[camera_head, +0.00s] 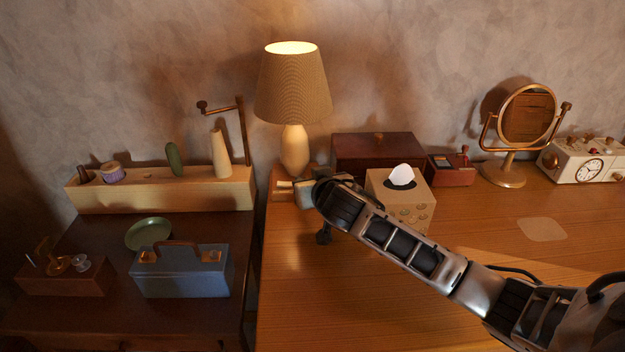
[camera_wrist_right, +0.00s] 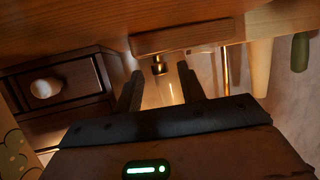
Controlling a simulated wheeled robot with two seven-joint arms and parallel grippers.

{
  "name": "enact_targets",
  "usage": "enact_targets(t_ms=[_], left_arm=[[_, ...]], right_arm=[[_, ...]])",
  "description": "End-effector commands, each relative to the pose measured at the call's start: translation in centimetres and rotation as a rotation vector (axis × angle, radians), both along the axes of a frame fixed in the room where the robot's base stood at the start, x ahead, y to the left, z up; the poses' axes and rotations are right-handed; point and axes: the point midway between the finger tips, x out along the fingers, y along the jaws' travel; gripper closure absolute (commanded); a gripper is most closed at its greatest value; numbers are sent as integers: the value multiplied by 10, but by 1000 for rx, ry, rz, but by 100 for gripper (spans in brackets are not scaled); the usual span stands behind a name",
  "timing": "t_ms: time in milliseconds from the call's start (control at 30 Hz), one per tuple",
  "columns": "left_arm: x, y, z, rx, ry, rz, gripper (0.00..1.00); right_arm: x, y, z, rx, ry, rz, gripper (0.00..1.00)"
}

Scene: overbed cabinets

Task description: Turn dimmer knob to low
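The table lamp (camera_head: 292,95) is lit and stands at the back left of the desk. A small wooden block (camera_head: 279,183) sits at its foot. The right wrist view shows a wooden block (camera_wrist_right: 185,38) with a small dark knob (camera_wrist_right: 158,66) on it, which looks like the dimmer knob. My right gripper (camera_wrist_right: 160,90) is open, with the knob in line with the gap between its fingers; I cannot tell whether they touch it. In the head view my right arm ends at the lamp's foot and hides the knob. My left gripper is not in view.
A tissue box (camera_head: 401,197) stands close beside my right arm. Behind it is a dark wooden box (camera_head: 377,152). A round mirror (camera_head: 527,117) and a clock radio (camera_head: 584,162) stand further right. A blue case (camera_head: 182,274) is on the lower left cabinet. The desk's front is clear.

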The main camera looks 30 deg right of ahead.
Motion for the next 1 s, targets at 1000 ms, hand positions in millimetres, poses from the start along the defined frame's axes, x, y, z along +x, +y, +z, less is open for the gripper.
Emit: enact_targets(t_ms=[1000], left_arm=[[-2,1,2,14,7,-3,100]], right_arm=[[-137,30,59,1,-1,1,61]])
